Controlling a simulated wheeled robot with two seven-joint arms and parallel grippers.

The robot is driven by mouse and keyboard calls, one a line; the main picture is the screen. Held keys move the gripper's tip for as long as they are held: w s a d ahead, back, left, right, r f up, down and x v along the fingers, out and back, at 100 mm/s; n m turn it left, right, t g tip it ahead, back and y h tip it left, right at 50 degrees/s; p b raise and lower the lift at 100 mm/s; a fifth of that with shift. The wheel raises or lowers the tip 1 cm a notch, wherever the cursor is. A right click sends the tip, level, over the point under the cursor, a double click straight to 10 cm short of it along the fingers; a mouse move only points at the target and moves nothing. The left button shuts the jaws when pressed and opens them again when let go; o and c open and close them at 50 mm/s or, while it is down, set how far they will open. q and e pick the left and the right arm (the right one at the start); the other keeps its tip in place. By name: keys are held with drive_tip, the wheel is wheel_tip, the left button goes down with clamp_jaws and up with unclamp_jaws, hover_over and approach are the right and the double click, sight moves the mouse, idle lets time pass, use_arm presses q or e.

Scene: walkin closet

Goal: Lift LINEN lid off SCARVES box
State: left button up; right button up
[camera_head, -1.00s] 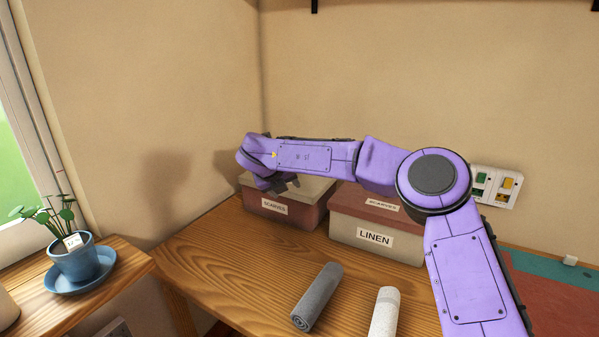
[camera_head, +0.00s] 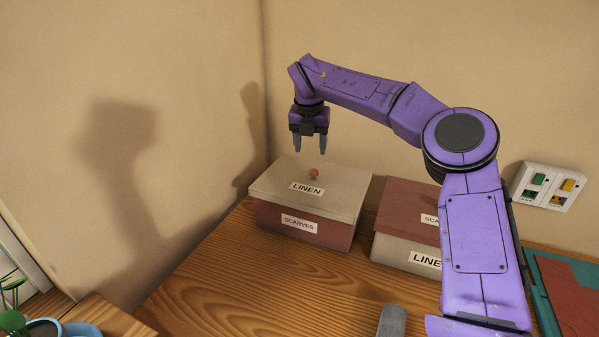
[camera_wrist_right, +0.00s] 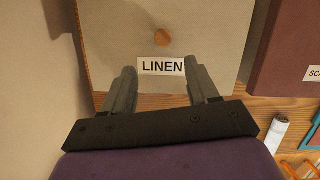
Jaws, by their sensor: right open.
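The SCARVES box (camera_head: 284,220) is dark red and stands on the wooden table near the wall corner. On it sits the pale LINEN lid (camera_head: 345,192) with a round orange-brown knob (camera_head: 314,174). The LINEN lid also shows in the right wrist view (camera_wrist_right: 215,30), with its knob (camera_wrist_right: 162,37) beyond the fingertips. My right gripper (camera_head: 310,149) is open, empty and pointing down above the lid, apart from the knob. In the wrist view its fingers (camera_wrist_right: 161,83) stand either side of the LINEN label. My left gripper is not in view.
To the right stands the cream LINEN box (camera_head: 392,250) under a dark red SCARVES lid (camera_head: 400,203), partly hidden by my arm. A grey roll (camera_head: 392,320) lies in front. A blue-potted plant (camera_head: 40,328) is at lower left. The table's front left is clear.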

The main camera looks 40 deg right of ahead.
sight(314, 171)
drive_tip(key=f, duration=0.1)
drive_tip(key=d+f, duration=0.1)
drive_tip(key=s+f+p, duration=0.1)
drive_tip(key=f, duration=0.1)
drive_tip(key=shift+d+f, duration=0.1)
drive_tip(key=shift+d, duration=0.25)
drive_tip(key=w+f, duration=0.1)
drive_tip(key=w+f+p, duration=0.1)
drive_tip(key=f, duration=0.1)
drive_tip(key=d+f, duration=0.1)
drive_tip(key=shift+w+d+f, duration=0.1)
drive_tip(key=shift+w+f, duration=0.3)
drive_tip(key=shift+f, duration=0.2)
drive_tip(key=shift+s+r, duration=0.15)
drive_tip(key=shift+s, duration=0.2)
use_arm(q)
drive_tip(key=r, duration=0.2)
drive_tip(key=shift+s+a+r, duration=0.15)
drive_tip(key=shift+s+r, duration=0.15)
use_arm(e)
drive_tip(key=shift+w, duration=0.15)
clamp_jaws()
